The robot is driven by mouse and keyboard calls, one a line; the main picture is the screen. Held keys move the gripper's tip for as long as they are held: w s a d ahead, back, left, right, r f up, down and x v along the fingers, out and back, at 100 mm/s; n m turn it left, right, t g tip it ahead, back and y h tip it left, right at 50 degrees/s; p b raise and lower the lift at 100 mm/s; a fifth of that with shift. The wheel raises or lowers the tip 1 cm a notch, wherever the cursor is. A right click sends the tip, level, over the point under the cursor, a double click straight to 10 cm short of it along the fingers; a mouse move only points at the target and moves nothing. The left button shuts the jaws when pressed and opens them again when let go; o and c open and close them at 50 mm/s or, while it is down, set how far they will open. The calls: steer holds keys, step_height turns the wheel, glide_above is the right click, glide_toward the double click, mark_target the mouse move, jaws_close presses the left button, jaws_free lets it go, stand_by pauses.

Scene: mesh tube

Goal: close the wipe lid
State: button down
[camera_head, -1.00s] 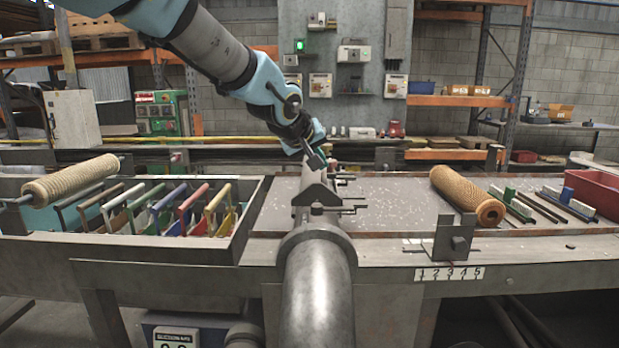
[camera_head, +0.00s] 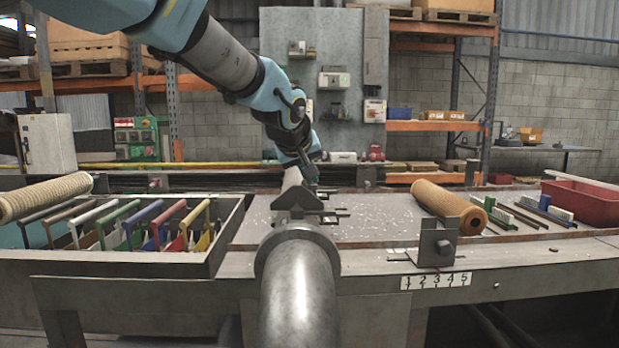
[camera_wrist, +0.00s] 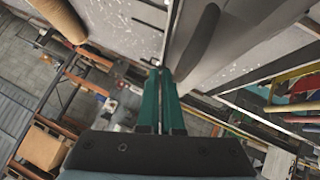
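I cannot pick out a wipe lid for certain in either view. A grey metal tube (camera_head: 300,290) with a round flange points toward me in the head view. A dark notched bracket (camera_head: 297,203) stands over it just behind the flange. My gripper (camera_head: 310,181) points down behind and slightly right of the bracket; its tips are small and dark there. In the wrist view my gripper's two teal fingers (camera_wrist: 160,78) lie close together with only a thin gap and nothing visible held.
At left is a metal tray (camera_head: 228,235) of several coloured frames, with a tan mesh roll (camera_head: 45,196) above. At right are another mesh roll (camera_head: 447,205), an upright metal bracket (camera_head: 436,245) and a red bin (camera_head: 585,203). Speckled bench top is clear between (camera_head: 370,218).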

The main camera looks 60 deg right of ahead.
steer(key=shift+s+f, duration=0.2)
steer(key=shift+f, duration=0.15)
